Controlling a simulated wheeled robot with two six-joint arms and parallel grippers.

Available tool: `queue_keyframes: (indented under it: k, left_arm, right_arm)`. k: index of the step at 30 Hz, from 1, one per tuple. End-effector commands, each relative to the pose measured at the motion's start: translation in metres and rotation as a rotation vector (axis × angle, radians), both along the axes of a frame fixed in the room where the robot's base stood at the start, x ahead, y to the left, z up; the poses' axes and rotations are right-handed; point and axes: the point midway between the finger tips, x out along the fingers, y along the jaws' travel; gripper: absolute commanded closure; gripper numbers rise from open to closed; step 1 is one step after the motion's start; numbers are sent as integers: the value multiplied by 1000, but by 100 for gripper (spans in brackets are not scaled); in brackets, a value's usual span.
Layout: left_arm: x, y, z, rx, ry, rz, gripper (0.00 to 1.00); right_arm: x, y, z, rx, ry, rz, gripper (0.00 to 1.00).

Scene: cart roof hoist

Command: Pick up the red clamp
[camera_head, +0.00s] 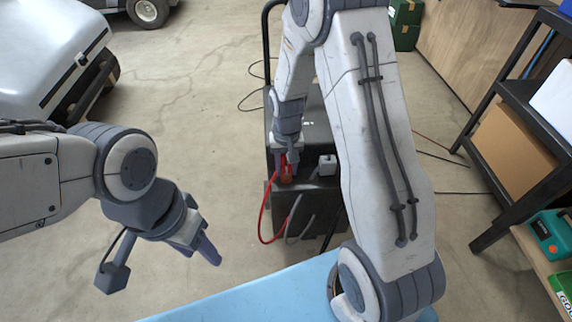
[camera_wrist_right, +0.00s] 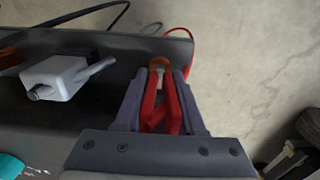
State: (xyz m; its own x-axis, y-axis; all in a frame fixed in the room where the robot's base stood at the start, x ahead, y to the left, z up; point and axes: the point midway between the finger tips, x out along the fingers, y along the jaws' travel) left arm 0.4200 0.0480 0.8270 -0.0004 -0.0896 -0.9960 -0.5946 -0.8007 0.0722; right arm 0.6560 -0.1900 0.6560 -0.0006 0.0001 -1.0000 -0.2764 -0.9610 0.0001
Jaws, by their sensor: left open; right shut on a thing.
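The red clamp (camera_wrist_right: 172,108) is between the two fingers of my right gripper (camera_wrist_right: 164,92) in the right wrist view, and the gripper is shut on it. In the head view my right gripper (camera_head: 288,158) is low over the cart top, with a bit of the red clamp (camera_head: 283,160) showing beside the fingers. My left gripper (camera_head: 208,252) is open and empty, left of the cart and apart from it.
The black cart (camera_head: 318,125) has a grey-white block (camera_head: 327,163) on top, right of the clamp. A red cable (camera_head: 264,222) loops down its front left. A light blue surface (camera_head: 265,295) lies in front. A white vehicle (camera_head: 45,50) stands left, a dark shelf (camera_head: 515,95) right.

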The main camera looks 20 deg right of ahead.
Motion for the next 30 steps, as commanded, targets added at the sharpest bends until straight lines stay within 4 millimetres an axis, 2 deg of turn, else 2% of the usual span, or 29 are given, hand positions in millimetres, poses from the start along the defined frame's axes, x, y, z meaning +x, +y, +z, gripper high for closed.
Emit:
queue_keyframes:
  k: [17,22,26,30]
  left_arm:
    - [0,0,1,0,0,0,50]
    - [0,0,6,0,0,0,50]
    - [0,0,12,0,0,0,50]
    - [0,0,16,0,0,0,50]
  right_arm:
    - [1,0,3,0,-2,0,100]
    - [1,0,18,0,-4,0,100]
    - [2,0,42,0,-6,0,100]
    - [-15,-25,61,0,-3,-8,100]
